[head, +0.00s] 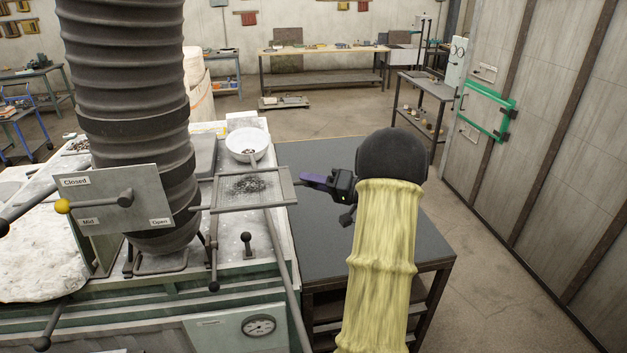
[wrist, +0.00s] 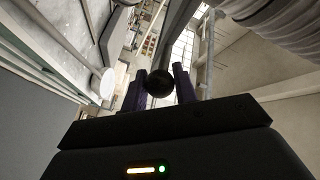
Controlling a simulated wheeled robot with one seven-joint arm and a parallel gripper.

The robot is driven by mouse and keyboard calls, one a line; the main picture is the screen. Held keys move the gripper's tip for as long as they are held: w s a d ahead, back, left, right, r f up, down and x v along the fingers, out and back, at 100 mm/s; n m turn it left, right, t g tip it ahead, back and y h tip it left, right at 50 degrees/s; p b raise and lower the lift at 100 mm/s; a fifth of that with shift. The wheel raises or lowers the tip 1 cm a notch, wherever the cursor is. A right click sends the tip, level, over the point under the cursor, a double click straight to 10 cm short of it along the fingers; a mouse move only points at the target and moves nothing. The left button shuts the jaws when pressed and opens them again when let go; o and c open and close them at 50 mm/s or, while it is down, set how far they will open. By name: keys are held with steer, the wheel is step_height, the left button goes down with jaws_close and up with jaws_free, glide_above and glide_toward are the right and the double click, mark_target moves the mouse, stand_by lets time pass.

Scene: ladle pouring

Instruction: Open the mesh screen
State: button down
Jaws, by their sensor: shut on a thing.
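The mesh screen (head: 225,201) is a flat square frame beside the black ribbed duct (head: 127,85) in the head view. Dark bits (head: 250,185) lie on its mesh, and it looks roughly level. My gripper (head: 303,179) is at the screen's right edge, with its purple fingers pointing left toward the frame. In the wrist view my gripper (wrist: 160,80) is shut on a dark round knob (wrist: 160,84) held between the fingers. The knob is hidden in the head view, and how it joins the screen cannot be made out.
A white bowl (head: 247,144) stands behind the screen. A lever panel (head: 112,201) marked Closed, Mid and Open is at left. A small black-knobbed lever (head: 246,243) stands in front. A dark-topped table (head: 320,235) lies under my arm, its top largely clear.

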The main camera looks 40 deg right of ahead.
steer(key=shift+f, duration=0.1)
steer(key=c, duration=1.1)
jaws_free()
steer(key=shift+c, duration=0.2)
steer(key=shift+s, duration=0.1)
steer(key=p+v, duration=0.3)
steer(key=v, duration=1.4)
steer(key=shift+s, duration=0.15)
